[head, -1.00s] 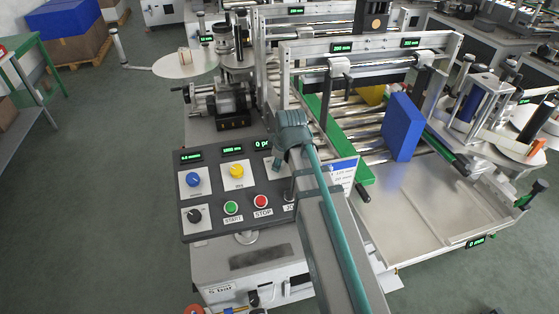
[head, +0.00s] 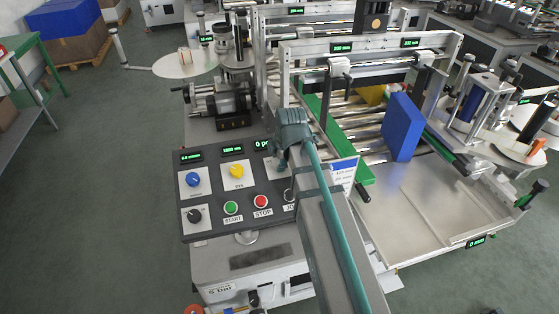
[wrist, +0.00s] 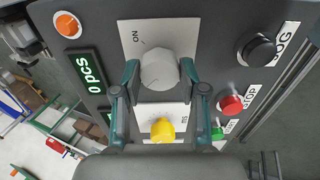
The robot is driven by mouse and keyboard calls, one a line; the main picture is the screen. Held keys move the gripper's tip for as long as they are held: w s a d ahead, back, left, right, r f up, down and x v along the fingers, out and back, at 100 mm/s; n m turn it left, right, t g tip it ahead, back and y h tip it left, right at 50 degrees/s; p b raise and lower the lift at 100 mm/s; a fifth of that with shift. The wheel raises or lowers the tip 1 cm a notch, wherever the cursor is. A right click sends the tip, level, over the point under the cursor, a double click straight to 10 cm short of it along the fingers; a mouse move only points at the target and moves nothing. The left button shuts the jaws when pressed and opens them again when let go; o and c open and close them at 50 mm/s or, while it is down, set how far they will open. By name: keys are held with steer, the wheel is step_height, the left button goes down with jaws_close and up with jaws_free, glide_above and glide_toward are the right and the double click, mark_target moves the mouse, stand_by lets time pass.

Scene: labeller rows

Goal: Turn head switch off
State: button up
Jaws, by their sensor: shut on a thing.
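The head switch is a grey round knob (wrist: 158,70) on a light plate marked ON, in the wrist view. My gripper (wrist: 158,72) has its teal fingers on either side of the knob, shut on it. Which way the knob points is hard to tell. In the head view, my gripper (head: 281,162) is over the right part of the dark control panel (head: 216,225), and my arm hides the knob.
A yellow knob (wrist: 162,130) sits close by the fingers. The red stop button (wrist: 231,104), green start button (wrist: 218,133) and black jog button (wrist: 257,49) are on the same panel. A blue box (head: 403,127) stands on the rollers behind.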

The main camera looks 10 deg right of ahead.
stand_by(0.4)
steer(key=o, duration=1.1)
steer(key=shift+o, duration=0.2)
steer(key=v, duration=1.2)
